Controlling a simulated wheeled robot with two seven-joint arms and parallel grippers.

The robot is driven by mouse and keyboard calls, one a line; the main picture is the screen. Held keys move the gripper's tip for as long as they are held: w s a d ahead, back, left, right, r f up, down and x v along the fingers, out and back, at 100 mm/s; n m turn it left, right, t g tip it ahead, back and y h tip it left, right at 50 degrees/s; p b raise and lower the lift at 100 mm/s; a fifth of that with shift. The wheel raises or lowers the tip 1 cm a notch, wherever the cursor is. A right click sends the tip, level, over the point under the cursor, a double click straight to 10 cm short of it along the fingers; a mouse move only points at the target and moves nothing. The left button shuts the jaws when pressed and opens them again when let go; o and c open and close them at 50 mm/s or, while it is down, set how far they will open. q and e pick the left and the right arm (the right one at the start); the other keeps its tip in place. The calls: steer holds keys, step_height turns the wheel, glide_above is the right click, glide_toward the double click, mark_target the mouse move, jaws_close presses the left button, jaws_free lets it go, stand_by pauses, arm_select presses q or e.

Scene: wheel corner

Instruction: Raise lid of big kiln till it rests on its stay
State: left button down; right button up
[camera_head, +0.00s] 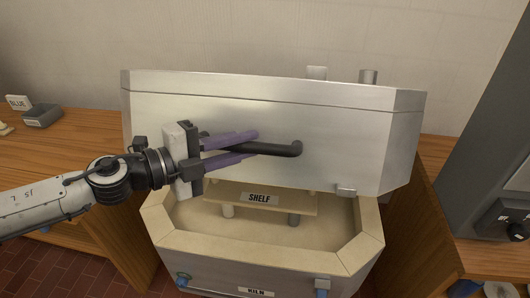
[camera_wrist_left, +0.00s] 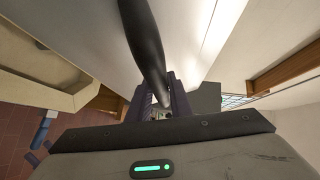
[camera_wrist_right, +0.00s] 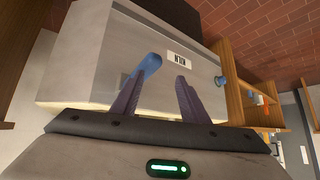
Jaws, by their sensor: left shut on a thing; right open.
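The big kiln (camera_head: 362,258) stands open in the head view, with a pale lining and a board marked SHELF (camera_head: 260,198) inside. Its metal lid (camera_head: 340,140) is tilted up above the opening. My left gripper (camera_head: 250,143) is shut on the lid's dark bar handle (camera_head: 285,149), which also runs between its fingers in the left wrist view (camera_wrist_left: 145,40). No stay is visible, so I cannot tell whether the lid rests on one. My right gripper (camera_wrist_right: 160,78) is open and empty, in front of a metal box face with a KILN label (camera_wrist_right: 179,58).
A blue rod-like part (camera_wrist_right: 148,66) juts from that face near my right gripper's fingers. A wooden counter (camera_head: 60,150) is on the left, with a grey block (camera_head: 42,116). A grey machine (camera_head: 490,180) stands on the right counter. A pale wall is behind the lid.

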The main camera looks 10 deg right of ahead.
arm_select(q)
steer(key=shift+w+d+r, duration=0.2)
steer(key=shift+w+r, duration=0.4)
steer(key=shift+r, duration=0.35)
steer(key=shift+w+d+r, duration=0.15)
steer(key=shift+w+r, duration=0.4)
steer(key=shift+r, duration=0.35)
steer(key=w+d+r, duration=0.1)
steer(key=w+r, duration=0.2)
steer(key=r, duration=0.1)
steer(key=w+d+r+n+g+y, duration=0.1)
steer(key=w+r, duration=0.3)
steer(key=w+d+r+n, duration=0.1)
steer(key=w+r, duration=0.2)
steer(key=r, duration=0.1)
steer(key=shift+w+d+g+y, duration=0.25)
steer(key=shift+w+g+y, duration=0.05)
steer(key=shift+w, duration=0.05)
